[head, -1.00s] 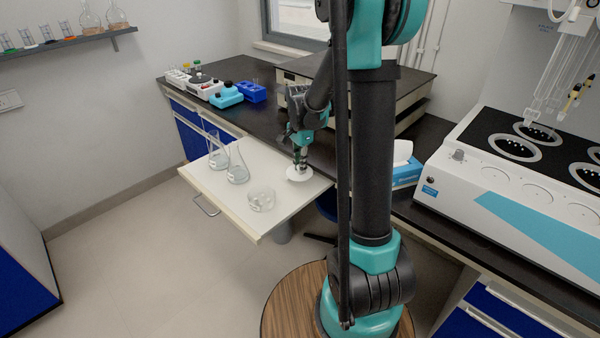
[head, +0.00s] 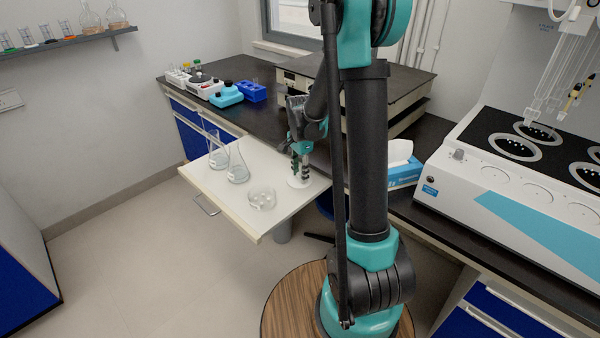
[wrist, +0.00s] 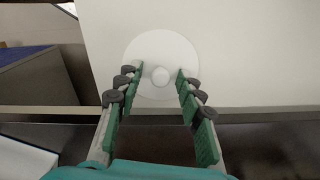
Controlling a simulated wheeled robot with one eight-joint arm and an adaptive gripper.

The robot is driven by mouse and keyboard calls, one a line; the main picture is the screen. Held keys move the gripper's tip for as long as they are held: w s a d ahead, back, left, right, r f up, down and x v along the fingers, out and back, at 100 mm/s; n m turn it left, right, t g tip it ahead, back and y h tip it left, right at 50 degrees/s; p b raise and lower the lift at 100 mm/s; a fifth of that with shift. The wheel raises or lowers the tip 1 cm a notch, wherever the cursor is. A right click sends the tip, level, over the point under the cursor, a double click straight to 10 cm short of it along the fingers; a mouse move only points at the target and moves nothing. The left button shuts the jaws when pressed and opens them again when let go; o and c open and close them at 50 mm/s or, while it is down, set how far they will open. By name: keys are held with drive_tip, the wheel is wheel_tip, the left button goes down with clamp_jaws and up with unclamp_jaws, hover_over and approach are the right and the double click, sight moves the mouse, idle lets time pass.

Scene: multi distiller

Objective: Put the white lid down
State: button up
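The white lid (head: 298,183) lies on the pale pull-out board (head: 270,222), near its right edge. In the wrist view the lid (wrist: 160,48) is a round white disc with a small round knob (wrist: 160,76) at its middle. My gripper (head: 300,176) is just above the lid. In the wrist view the green-padded fingers of my gripper (wrist: 160,72) stand on either side of the knob, with a visible gap on both sides. The gripper is open and holds nothing.
A clear glass dish (head: 262,199) stands on the board, left of the lid. Two glass flasks (head: 237,165) (head: 217,155) stand farther left. The dark bench (head: 275,115) runs behind the board. A tissue box (head: 403,172) stands on it, right of my arm.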

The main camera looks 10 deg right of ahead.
sight(300, 173)
drive_tip(key=shift+r, duration=0.1)
wheel_tip(300, 173, up, 11)
drive_tip(key=s+d+f+n+t, duration=0.1)
drive_tip(key=s+f+n, duration=0.1)
drive_tip(key=s+n, duration=0.2)
drive_tip(key=s+d+f+n+t, duration=0.1)
drive_tip(key=s+f+n, duration=0.2)
drive_tip(key=s, duration=0.7)
drive_tip(key=s+d+f+n+t, duration=0.2)
drive_tip(key=s+f+n, duration=0.1)
drive_tip(key=s+n, duration=0.3)
drive_tip(key=shift+s, duration=1.05)
